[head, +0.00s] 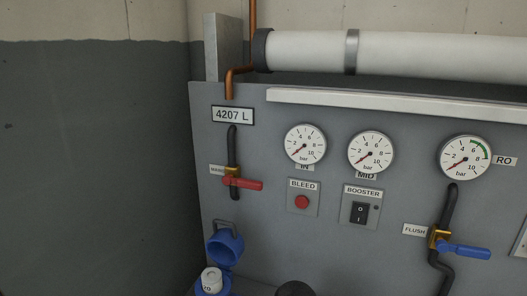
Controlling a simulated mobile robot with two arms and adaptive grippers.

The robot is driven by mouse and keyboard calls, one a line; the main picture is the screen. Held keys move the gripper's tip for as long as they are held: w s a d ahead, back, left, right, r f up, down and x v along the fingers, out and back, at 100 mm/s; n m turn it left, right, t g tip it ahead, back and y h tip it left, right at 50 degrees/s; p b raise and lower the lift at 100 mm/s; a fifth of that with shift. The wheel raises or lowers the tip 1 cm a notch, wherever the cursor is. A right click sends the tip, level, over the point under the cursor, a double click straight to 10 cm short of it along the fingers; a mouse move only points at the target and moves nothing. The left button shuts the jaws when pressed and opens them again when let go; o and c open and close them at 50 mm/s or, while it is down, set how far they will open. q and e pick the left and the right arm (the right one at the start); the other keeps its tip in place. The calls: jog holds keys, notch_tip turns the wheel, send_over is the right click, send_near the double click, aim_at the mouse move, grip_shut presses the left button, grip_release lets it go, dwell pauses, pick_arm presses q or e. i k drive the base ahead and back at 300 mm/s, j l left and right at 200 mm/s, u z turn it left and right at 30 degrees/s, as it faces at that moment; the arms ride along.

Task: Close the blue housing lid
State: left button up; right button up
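The blue housing lid (226,248) is at the lower left of the head view, in front of the grey panel. It stands open, tipped up behind the blue housing (226,285), with its hollow side facing me. A grey loop handle (224,225) is at its top. A white cylinder (211,277) with dark lettering sits in the housing's mouth. The lower part of the housing is cut off by the frame's bottom edge. Neither of my grippers is in view.
The grey panel (262,240) carries several gauges, a red-handled valve (242,183), a blue-handled valve (464,250), a red button (302,202) and a booster switch (360,212). A dark rounded thing (295,289) shows at the bottom edge, right of the housing.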

aim_at(226, 247)
jog(key=l, duration=0.75)
jog(key=i+l, duration=0.1)
jog(key=l, duration=0.65)
